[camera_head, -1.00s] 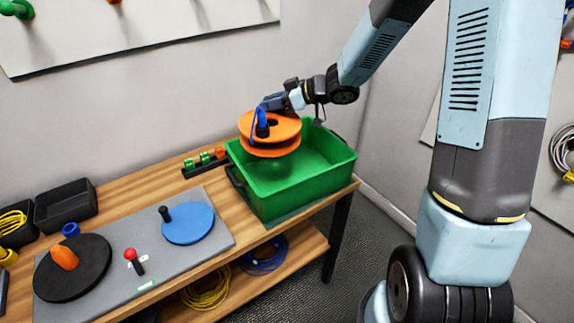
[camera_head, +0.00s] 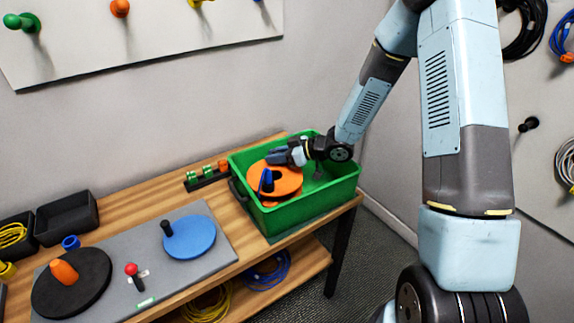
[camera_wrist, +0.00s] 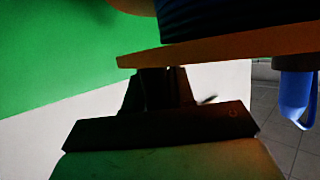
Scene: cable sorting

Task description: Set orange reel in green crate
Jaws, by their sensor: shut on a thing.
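The orange reel (camera_head: 287,181) is inside the green crate (camera_head: 318,209), toward its left side, with its flanges roughly level. My gripper (camera_head: 280,157) reaches over the crate from the right and is shut on the reel's upper flange at its far edge. A blue piece (camera_head: 266,181) hangs at the reel's near side. In the wrist view the orange flange (camera_wrist: 225,47) lies across the top, with dark windings above it and the green crate wall (camera_wrist: 60,60) behind. Whether the reel touches the crate floor is hidden.
The crate stands at the right end of a wooden table (camera_head: 139,202). Left of it are a small rack (camera_head: 206,177) with green and orange pieces, a blue disc (camera_head: 189,238), a black disc (camera_head: 72,287) and black bins (camera_head: 67,214). The crate's right part looks empty.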

